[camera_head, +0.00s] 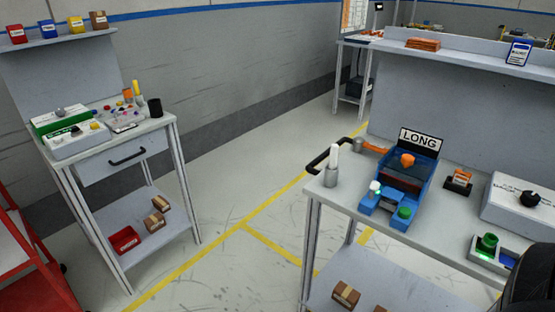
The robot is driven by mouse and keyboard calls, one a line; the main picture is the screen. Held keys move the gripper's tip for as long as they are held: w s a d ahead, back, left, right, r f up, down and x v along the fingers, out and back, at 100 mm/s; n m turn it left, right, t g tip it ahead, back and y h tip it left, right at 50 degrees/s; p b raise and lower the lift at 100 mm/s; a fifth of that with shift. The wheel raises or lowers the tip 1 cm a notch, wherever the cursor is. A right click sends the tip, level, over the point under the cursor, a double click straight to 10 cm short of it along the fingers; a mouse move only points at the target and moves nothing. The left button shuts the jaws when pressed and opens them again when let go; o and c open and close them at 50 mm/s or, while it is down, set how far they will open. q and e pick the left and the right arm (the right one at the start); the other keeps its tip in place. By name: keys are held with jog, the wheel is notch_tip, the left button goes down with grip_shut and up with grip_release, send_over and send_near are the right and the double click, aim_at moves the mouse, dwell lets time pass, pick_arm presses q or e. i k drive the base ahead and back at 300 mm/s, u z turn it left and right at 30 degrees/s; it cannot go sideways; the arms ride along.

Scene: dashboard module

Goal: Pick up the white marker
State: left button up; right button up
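A white marker-like stick (333,157) stands upright in a small grey cup (331,178) at the left end of the right workbench (342,206). Its upper part shows; its lower end is hidden in the cup. No gripper fingers show in the head view. A dark rounded shape (535,280) cuts in at the lower right edge and covers part of the right bench; I cannot tell whether it is part of my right arm.
A white box with a black knob (520,203) stands right. Another bench (154,140) stands left, beside a red rack (27,255). Open floor (220,230) lies between.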

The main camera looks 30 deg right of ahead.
aim_at(334, 150)
jog(key=u, duration=0.05)
jog(key=i, duration=1.3)
jog(key=z, duration=1.45)
